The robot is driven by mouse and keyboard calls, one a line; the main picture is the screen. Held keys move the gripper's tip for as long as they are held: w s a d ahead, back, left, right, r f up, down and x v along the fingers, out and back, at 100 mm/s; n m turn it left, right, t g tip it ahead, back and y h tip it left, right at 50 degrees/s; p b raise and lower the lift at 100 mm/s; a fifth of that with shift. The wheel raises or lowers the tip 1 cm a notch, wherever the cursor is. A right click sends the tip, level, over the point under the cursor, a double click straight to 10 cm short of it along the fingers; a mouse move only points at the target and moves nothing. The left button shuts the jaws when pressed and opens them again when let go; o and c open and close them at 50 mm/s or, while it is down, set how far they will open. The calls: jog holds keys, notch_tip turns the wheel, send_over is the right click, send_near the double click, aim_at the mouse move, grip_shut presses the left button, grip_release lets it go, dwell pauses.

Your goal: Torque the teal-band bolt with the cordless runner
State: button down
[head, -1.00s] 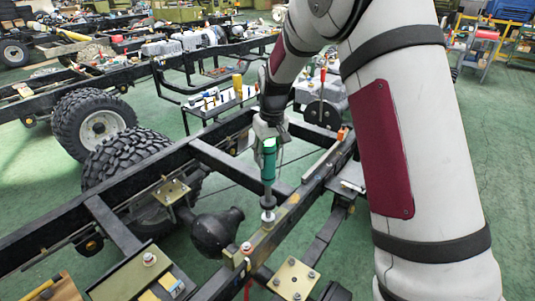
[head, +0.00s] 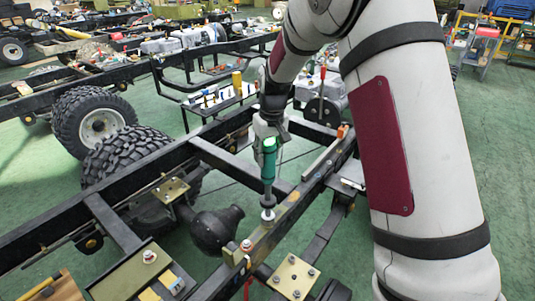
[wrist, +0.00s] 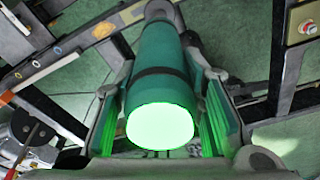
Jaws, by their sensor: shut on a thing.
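The cordless runner (head: 268,165) is a green-and-grey cylinder, held upright by my gripper (head: 268,135). The gripper's fingers are closed around its upper body. In the wrist view the runner (wrist: 158,75) points away from me, its end cap glowing bright green between the fingers (wrist: 160,110). The runner's lower end meets a pale, round bolt head or washer (head: 267,215) on the black chassis rail (head: 285,212). The runner's nose covers most of that bolt, so I cannot tell its band colour or whether the socket is fully seated.
A bolt with a reddish band (head: 246,245) stands nearer on the rail, and another (head: 149,257) on an olive plate. A brass plate (head: 294,277) carries several bolts. Tyres (head: 125,153) lie left. A small tool tray (head: 218,101) stands behind. Green floor is open at right.

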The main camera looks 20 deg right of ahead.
jog(key=shift+f, duration=0.6)
dwell(2.4)
jog(key=shift+r, duration=0.3)
dwell(0.5)
jog(key=shift+r, duration=1.4)
jog(key=shift+r+p, duration=0.5)
jog(key=shift+r, duration=2.05)
